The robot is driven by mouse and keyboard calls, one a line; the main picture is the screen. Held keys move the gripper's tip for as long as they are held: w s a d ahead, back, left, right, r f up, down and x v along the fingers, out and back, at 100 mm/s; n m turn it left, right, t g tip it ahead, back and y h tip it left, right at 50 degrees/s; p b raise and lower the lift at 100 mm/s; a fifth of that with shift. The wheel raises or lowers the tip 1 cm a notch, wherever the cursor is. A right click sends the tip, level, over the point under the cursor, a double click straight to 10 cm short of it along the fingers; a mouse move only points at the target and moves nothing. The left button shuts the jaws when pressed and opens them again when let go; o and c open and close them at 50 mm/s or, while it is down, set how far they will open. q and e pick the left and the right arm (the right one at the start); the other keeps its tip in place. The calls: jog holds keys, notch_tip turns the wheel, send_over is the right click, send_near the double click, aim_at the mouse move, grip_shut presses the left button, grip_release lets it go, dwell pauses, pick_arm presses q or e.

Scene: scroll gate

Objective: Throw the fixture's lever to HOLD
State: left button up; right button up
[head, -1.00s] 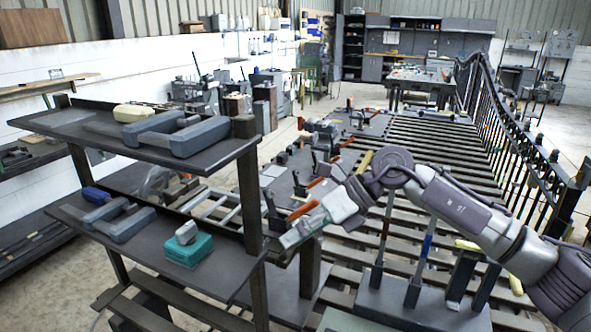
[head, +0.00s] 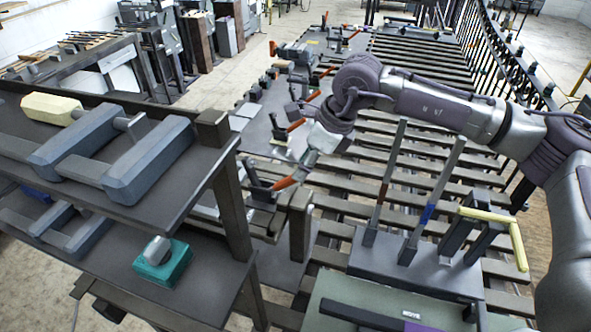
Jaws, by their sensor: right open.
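A grey fixture base (head: 400,265) stands on the slatted bench at right of centre. I cannot read a HOLD mark, nor tell which part is the lever. My right gripper (head: 308,160) is open, left of the rods and apart from them, above the bench's left side near an orange-handled clamp (head: 285,183). My left gripper is not in view.
A dark two-tier shelf (head: 215,190) at left holds grey clamp frames (head: 130,160), a yellow block (head: 50,107) and a teal block (head: 162,265). Several orange-handled clamps line the bench. A scrolled gate (head: 500,65) stands behind. A green-grey box (head: 350,295) is in front.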

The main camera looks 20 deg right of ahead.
aim_at(296, 182)
jog(key=x, duration=0.1)
jog(key=p+x, duration=0.1)
jog(key=x, duration=0.2)
jog(key=shift+w+a+f, duration=0.1)
jog(key=shift+w, duration=0.2)
jog(key=shift+a+f+p, duration=0.2)
jog(key=shift+f+p, duration=0.1)
jog(key=shift+f, duration=0.3)
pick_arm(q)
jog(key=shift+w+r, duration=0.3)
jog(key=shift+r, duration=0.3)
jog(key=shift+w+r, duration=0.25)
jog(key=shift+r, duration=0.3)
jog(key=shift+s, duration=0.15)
pick_arm(e)
grip_shut()
